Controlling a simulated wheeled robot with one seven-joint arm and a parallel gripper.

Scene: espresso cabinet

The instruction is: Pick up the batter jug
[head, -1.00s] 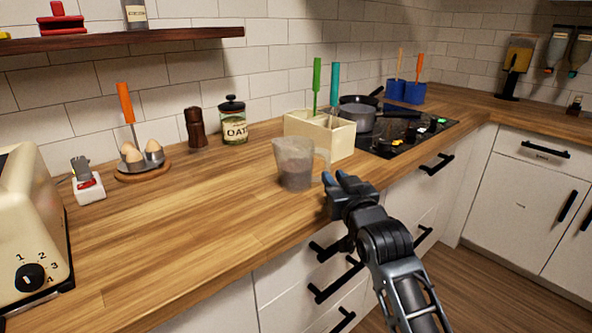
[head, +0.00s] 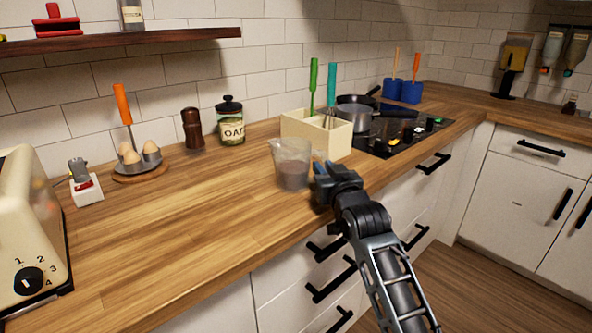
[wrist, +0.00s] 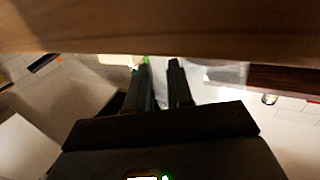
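A pale see-through shape, likely the jug (wrist: 222,74), shows beside the right finger. I cannot tell whether the handle lies between the fingers.
A cream utensil box (head: 326,135) stands just behind the jug. The hob with pans (head: 400,135) is to the right. The oat jar (head: 231,122), pepper mill (head: 193,128), egg holder (head: 138,160) and toaster (head: 30,235) stand left. The counter left of the jug is clear.

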